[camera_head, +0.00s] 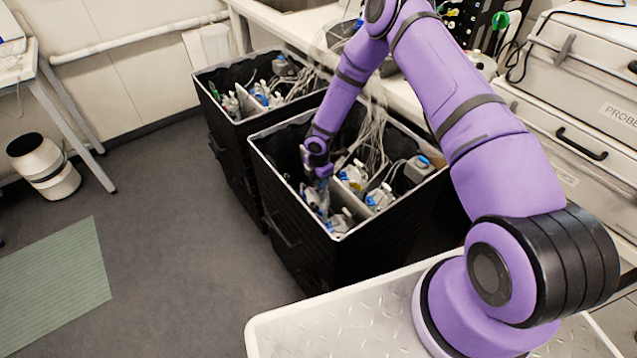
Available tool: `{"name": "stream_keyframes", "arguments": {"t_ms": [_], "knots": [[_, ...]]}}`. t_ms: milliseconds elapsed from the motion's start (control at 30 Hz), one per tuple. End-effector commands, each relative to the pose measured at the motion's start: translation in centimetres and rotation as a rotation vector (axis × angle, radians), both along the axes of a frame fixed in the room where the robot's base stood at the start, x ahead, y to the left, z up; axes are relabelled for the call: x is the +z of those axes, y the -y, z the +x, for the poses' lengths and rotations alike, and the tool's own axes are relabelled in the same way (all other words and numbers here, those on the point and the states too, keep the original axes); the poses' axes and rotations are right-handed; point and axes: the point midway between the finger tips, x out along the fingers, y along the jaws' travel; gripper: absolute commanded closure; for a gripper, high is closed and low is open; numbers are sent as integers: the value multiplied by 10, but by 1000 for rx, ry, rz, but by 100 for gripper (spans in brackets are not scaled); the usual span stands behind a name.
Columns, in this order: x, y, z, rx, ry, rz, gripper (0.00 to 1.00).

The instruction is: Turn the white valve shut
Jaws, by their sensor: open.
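My purple arm reaches down into the nearer black bin (300,232). My gripper (320,184) is at its end, low inside the bin, and is open. Its fingers are small and partly blend with the items around them. White bottle-like containers with blue parts (380,197) stand just right of and below the gripper. I cannot single out the white valve among these small white parts, and my gripper may hide it. I cannot tell whether the gripper touches anything.
Pale tubes (375,140) run from the nearer bin up to the bench. A second black bin (233,125) with similar containers stands behind left. Grey cases (585,60) are at right. The floor (170,230) on the left is mostly clear.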

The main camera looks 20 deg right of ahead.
Motion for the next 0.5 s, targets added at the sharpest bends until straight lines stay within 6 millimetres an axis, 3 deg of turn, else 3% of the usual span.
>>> {"name": "stream_keyframes", "arguments": {"t_ms": [200, 500], "knots": [[-15, -1, 0, 1, 1, 1, 59], [-16, 0, 0, 1, 1, 0, 62]]}}
